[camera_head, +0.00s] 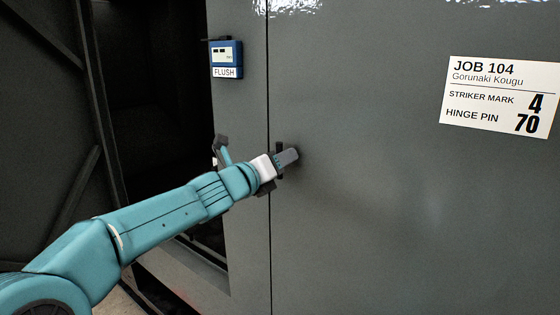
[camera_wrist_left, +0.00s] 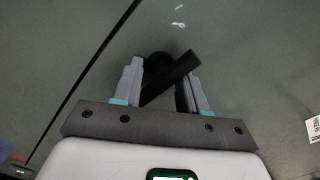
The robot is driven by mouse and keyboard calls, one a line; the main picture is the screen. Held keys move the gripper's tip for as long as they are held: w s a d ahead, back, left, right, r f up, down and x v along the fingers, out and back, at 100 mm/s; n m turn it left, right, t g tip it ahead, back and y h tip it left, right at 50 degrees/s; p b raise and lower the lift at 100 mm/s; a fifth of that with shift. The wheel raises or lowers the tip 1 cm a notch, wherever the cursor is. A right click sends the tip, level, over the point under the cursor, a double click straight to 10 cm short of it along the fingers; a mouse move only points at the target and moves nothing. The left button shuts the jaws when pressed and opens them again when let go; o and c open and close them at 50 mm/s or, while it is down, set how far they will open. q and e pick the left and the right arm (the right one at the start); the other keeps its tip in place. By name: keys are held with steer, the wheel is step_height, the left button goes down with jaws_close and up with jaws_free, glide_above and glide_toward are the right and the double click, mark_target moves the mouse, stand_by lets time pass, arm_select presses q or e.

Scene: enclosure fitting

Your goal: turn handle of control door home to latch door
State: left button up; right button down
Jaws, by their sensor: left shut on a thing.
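The control door (camera_head: 380,220) is a large grey panel in the head view. A thin dark seam runs down its left edge, and the door looks level with the grey frame (camera_head: 237,120) beside it. The black handle (camera_wrist_left: 178,73) shows in the wrist view as a bar tilted up to the right on a round hub. My left gripper (camera_head: 284,159) reaches in from the left, and its fingers are shut on the handle. In the wrist view my left gripper (camera_wrist_left: 165,82) has one finger on each side of the bar. In the head view the fingers hide most of the handle.
A blue gauge (camera_head: 226,53) with a "FLUSH" label sits on the frame left of the seam. A white job card (camera_head: 501,97) is on the door at the right. A dark open bay (camera_head: 150,110) lies at the left. The door face right of the gripper is clear.

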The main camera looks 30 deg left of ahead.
arm_select(q)
steer(key=o, duration=0.9)
steer(key=s+a+b, duration=0.1)
steer(key=s+a, duration=0.1)
steer(key=s, duration=1.4)
steer(key=shift+a, duration=0.15)
